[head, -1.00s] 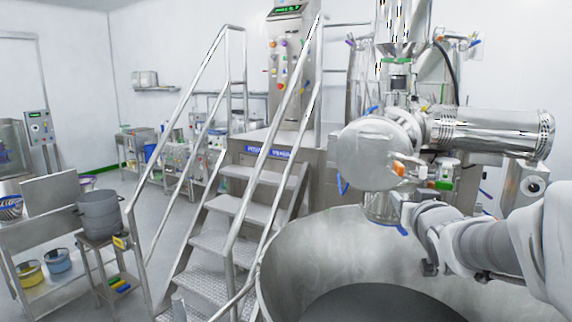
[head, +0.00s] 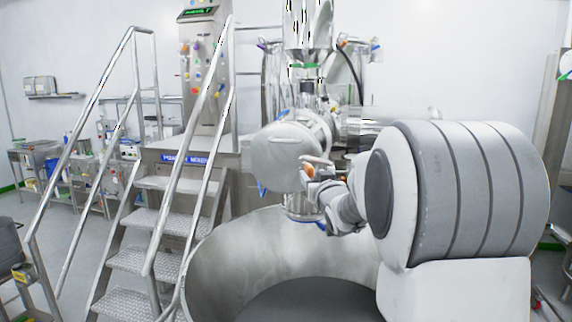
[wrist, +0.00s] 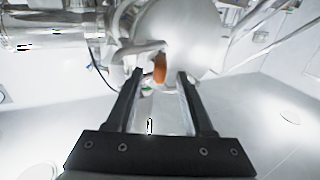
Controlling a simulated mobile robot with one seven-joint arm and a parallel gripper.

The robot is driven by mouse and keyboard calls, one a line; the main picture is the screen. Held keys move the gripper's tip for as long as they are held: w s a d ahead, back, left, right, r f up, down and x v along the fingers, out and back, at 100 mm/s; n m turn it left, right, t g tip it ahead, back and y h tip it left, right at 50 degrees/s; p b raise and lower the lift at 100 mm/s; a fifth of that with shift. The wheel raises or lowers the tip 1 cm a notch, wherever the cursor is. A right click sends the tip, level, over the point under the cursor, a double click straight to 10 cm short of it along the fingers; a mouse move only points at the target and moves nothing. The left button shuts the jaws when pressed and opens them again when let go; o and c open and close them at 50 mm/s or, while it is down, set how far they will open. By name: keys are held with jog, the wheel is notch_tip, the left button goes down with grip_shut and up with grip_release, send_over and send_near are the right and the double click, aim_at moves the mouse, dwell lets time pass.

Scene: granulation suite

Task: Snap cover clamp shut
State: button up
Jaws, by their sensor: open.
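The round steel cover (head: 278,158) stands on edge on the machine behind the large steel bowl. Its clamp has an orange-tipped handle (head: 314,163), seen at the cover's right edge in the head view. In the wrist view the orange handle (wrist: 159,68) is at the tips of my gripper (wrist: 160,76), between the two black fingers, with the cover (wrist: 182,38) behind. My gripper (head: 318,182) is open; whether a finger touches the handle I cannot tell. The clamp's band is partly hidden, so I cannot tell its position.
The large steel bowl (head: 215,268) lies below my arm. Metal steps with handrails (head: 160,220) stand to the left. A horizontal steel cylinder (head: 375,125) is behind my arm, which hides much of the right side. Floor on the left (head: 60,235) is partly clear.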

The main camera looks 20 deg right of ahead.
aim_at(307, 167)
jog(key=w, duration=0.2)
jog(key=w+d+p, duration=0.1)
jog(key=w, duration=0.2)
jog(key=w+p, duration=0.1)
jog(key=w, duration=0.1)
jog(key=shift+w+d, duration=0.2)
jog(key=shift+w, duration=0.2)
grip_shut()
dwell(1.1)
